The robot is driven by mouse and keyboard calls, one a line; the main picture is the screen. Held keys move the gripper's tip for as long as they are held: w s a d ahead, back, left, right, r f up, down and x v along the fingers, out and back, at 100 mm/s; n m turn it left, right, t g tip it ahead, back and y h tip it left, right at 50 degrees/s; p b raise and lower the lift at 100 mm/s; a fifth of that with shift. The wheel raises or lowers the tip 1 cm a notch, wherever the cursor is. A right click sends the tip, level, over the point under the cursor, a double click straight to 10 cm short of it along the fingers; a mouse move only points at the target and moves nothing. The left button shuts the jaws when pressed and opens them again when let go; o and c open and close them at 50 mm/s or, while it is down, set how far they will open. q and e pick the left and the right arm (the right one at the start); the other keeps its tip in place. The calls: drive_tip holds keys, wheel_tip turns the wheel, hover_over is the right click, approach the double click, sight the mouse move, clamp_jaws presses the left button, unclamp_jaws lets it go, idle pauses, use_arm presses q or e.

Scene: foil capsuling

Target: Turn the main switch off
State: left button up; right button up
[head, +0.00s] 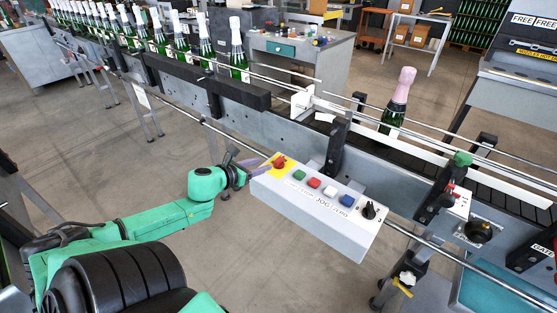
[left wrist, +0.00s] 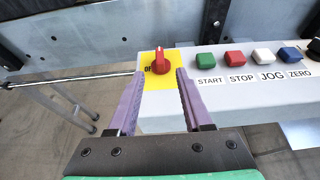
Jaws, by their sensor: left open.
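The main switch is a red rotary knob (head: 279,161) on a yellow plate at the left end of a pale control box (head: 315,212). In the left wrist view, the red knob (left wrist: 160,62) has its grip ridge pointing roughly up the picture. Lettering beginning "OF" shows left of it, partly hidden by a finger. My left gripper (head: 254,164) is open at the box's left end. Its purple fingertips (left wrist: 160,74) lie left and right of the knob in the picture, with gaps; I cannot tell their depth to it. My right gripper is not in view.
Green, red, white and blue buttons (left wrist: 235,58) and a black knob (head: 369,210) line the box. Behind it runs a conveyor with bottles (head: 205,45) and one pink-capped bottle (head: 397,100). A metal rail (head: 420,240) passes beside the box. Open floor lies left.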

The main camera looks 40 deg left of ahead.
sight(278, 159)
use_arm(q)
drive_tip(key=b+x, duration=0.1)
drive_tip(key=x, duration=1)
drive_tip(key=shift+f, duration=0.15)
clamp_jaws()
